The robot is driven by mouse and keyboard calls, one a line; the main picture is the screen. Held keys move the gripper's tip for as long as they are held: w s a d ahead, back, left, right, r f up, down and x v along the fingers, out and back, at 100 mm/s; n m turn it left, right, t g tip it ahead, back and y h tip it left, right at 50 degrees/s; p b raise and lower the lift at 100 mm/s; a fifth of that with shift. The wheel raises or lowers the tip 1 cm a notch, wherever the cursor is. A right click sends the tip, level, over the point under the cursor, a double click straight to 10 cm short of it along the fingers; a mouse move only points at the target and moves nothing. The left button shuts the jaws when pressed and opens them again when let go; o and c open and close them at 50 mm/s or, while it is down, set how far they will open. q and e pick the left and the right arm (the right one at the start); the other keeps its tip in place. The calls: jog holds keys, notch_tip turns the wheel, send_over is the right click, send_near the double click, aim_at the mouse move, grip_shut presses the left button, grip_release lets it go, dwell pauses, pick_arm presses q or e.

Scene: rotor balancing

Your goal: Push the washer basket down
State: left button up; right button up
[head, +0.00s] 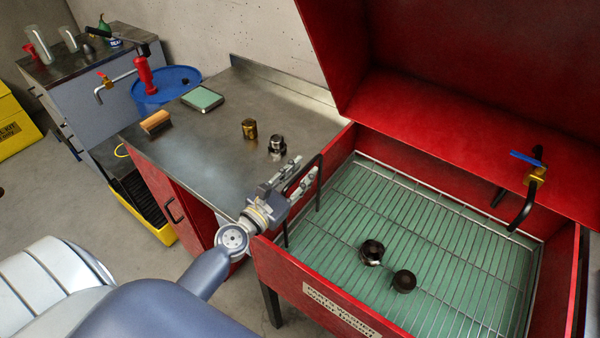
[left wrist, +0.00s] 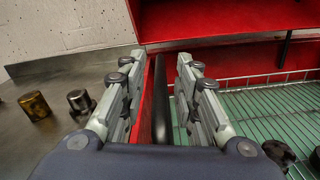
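The washer basket (head: 445,235) is a wire grid inside the red parts washer (head: 300,285), just above green liquid or a green floor; I cannot tell which. Its black bent handle (head: 319,185) rises at the left end, beside the red wall. My left gripper (head: 297,178) is at this handle with its fingers apart. In the left wrist view the black handle (left wrist: 162,100) lies between the two open fingers (left wrist: 158,65), with gaps at the sides. Contact is not clear. Two dark round parts, one (head: 371,252) and another (head: 404,281), rest on the grid. My right gripper is out of view.
The red lid stands open (head: 460,120). A bent tap with a blue lever (head: 527,185) hangs at the right. The steel bench (head: 215,135) on the left holds a brass cylinder (head: 249,128), a metal part (head: 277,146), a brush (head: 155,122) and a green-topped box (head: 203,99).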

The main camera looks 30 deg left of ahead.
pick_arm(q)
grip_shut()
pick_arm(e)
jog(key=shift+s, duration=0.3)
pick_arm(q)
notch_tip(320, 180, down, 4)
jog(key=b, duration=0.4)
jog(key=shift+f, duration=0.2)
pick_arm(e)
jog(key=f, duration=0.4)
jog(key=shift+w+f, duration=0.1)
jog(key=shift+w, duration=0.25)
pick_arm(q)
jog(key=shift+r, duration=0.1)
jog(key=shift+o, duration=0.2)
grip_release()
jog(key=shift+o, duration=0.6)
jog(key=shift+s, duration=0.15)
jog(key=s+a, duration=0.1)
jog(key=s, duration=1)
jog(key=shift+s+a, duration=0.35)
